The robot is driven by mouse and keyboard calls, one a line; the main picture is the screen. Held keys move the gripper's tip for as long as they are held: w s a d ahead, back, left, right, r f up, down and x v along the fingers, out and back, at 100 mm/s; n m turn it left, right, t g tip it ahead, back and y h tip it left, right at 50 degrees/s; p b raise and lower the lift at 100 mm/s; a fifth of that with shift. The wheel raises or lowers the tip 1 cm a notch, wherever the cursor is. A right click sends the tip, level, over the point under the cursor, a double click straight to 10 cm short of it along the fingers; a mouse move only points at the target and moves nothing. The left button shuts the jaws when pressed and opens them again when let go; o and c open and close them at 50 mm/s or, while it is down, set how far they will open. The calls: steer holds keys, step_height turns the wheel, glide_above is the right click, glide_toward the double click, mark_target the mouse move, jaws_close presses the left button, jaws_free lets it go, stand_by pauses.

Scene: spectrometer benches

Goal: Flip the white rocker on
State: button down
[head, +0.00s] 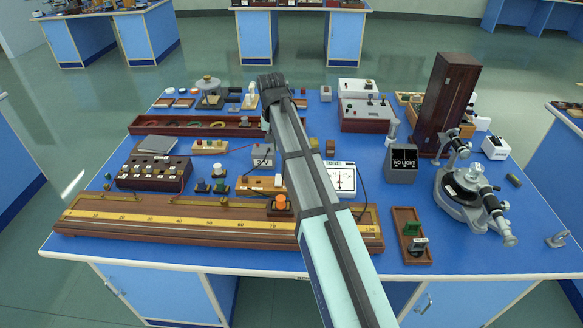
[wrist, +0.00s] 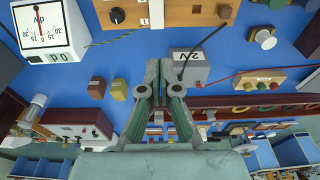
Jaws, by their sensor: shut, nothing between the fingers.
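I cannot make out the white rocker for certain in either view. My gripper (wrist: 166,66) shows in the middle of the wrist view, shut and empty, its grey-green fingertips close together. In that view the fingertips overlap the left side of a grey box marked 2V (wrist: 198,65), and I cannot tell whether they touch it. The same kind of grey box (head: 262,153) sits left of my arm in the head view. There my arm reaches over the bench and its links hide most of my gripper.
A long wooden metre bridge (head: 180,218) lies along the front edge. A white meter (head: 341,178), a NO LIGHT box (head: 402,160), a spectrometer (head: 468,190) and a tall wooden case (head: 445,100) stand to the right. Cables cross near the grey box. The blue bench is crowded.

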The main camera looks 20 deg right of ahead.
mark_target(279, 175)
steer(key=shift+s+d+r, duration=0.1)
steer(key=shift+s+d, duration=0.05)
steer(key=shift+d, duration=0.05)
steer(key=f+p, duration=0.1)
steer(key=f, duration=0.3)
steer(key=w+f+p, duration=0.1)
steer(key=f, duration=0.4)
steer(key=w+f+p, duration=0.1)
steer(key=f+p, duration=0.1)
steer(key=f, duration=0.3)
steer(key=shift+d, duration=0.3)
